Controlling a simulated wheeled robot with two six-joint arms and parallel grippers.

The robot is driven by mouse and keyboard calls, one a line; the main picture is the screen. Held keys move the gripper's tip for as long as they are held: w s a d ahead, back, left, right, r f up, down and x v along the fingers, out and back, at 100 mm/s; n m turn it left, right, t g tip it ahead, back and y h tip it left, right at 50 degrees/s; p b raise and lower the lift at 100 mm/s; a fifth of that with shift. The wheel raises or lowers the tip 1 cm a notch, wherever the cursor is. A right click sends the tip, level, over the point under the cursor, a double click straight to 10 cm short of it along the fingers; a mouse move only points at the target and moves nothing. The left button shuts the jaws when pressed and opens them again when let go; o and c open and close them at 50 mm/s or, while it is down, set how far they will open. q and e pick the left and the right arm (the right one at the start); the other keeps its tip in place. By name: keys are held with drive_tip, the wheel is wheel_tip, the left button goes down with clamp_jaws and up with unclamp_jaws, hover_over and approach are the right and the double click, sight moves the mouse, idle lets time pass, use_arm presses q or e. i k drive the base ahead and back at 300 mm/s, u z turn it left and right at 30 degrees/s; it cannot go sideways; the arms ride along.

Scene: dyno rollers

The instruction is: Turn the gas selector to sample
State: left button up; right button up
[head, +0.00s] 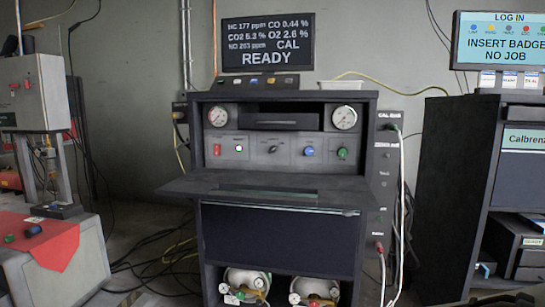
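A dark analyzer cabinet (196,155) stands in the middle of the head view. Its light control panel (256,142) carries a small dark rotary knob (272,149) at the centre, which looks like the gas selector. The knob's pointer looks slanted, but its labels are too small to read. A screen (267,42) above the cabinet shows gas readings with the words CAL and READY. Neither of my grippers is in view.
A red switch (217,150), a lit green button (239,148), a blue knob (308,151) and a green knob (342,153) share the panel. A dark shelf (180,187) juts out below it. Hoses (402,200) hang at the right side.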

sight(272, 149)
drive_tip(key=z, duration=0.05)
drive_tip(key=k, duration=0.55)
drive_tip(key=u, duration=0.8)
drive_tip(key=i, duration=1.2)
drive_tip(key=z, duration=0.5)
